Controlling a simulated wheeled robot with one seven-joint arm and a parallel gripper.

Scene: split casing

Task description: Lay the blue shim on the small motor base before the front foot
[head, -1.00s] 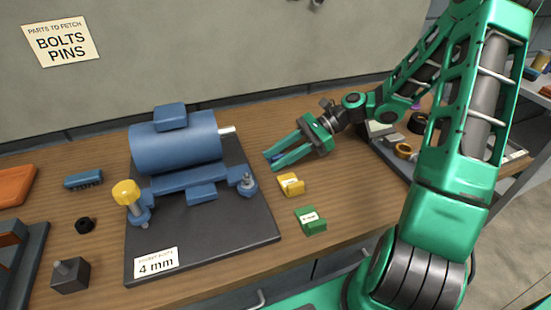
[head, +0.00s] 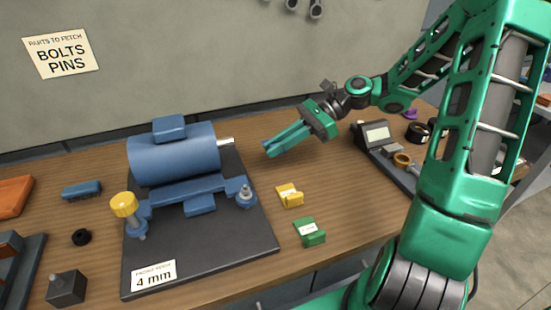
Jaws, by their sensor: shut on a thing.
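My gripper (head: 270,148) is shut on the blue shim (head: 266,147), of which only a small blue bit shows at the fingertips; the green fingers hide the rest. It is in the air right of the motor's shaft, above the bench. The blue motor (head: 175,155) sits on a dark base plate (head: 215,250). Its feet carry bolts: one with a yellow knob (head: 124,204) at the left, one with a grey bolt (head: 246,192) at the right. I cannot tell which is the front foot.
A yellow shim (head: 290,195) and a green shim (head: 310,232) lie on the bench right of the plate. A "4 mm" card (head: 154,275) lies on its front edge. A blue block (head: 82,190) and black ring (head: 82,237) are at left. A dark tray (head: 395,168) stands right.

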